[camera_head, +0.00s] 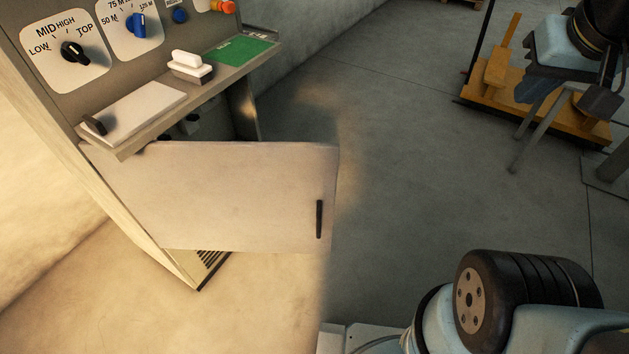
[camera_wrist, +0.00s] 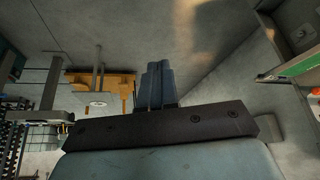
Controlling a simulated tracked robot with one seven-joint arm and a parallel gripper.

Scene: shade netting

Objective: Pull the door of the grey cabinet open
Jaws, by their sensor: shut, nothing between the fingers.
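The grey cabinet (camera_head: 36,62) stands at the left in the head view, with dials on its sloped panel. Its pale door (camera_head: 215,195) stands swung out, hinged at the left, with its free edge out over the floor. A dark upright handle (camera_head: 319,219) is near that free edge. A dark gap into the cabinet shows behind the door's top edge. My gripper (camera_head: 527,97) is at the upper right, well away from door and handle. In the wrist view its blue fingers (camera_wrist: 157,70) are together and empty. The wrist view shows no door handle.
A ledge with a green plate (camera_head: 240,50) juts out above the door; this plate also shows in the wrist view (camera_wrist: 300,63). An orange-yellow stand (camera_head: 560,112) is behind my gripper. Bare concrete floor (camera_head: 400,140) lies between the door and my gripper.

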